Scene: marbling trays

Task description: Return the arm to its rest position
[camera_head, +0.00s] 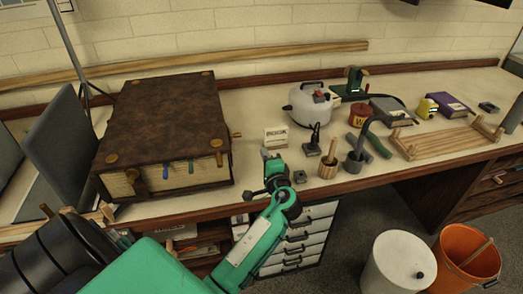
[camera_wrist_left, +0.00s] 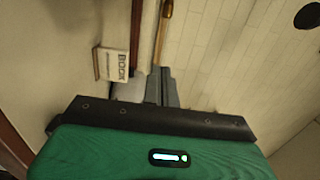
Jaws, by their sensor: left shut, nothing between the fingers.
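My left arm is green and comes in from the lower left of the head view. Its gripper (camera_head: 267,156) is over the front edge of the workbench, just right of a big brown book and in front of a small card marked BOOK. The gripper is shut and empty. In the left wrist view the grey fingers (camera_wrist_left: 164,85) are together, with the BOOK card (camera_wrist_left: 112,64) to their left. My right gripper is in neither view.
The big brown book (camera_head: 165,115) stands close left of the gripper. A wooden rack (camera_head: 445,145) is further right. White (camera_head: 398,265) and orange (camera_head: 467,258) buckets stand on the floor.

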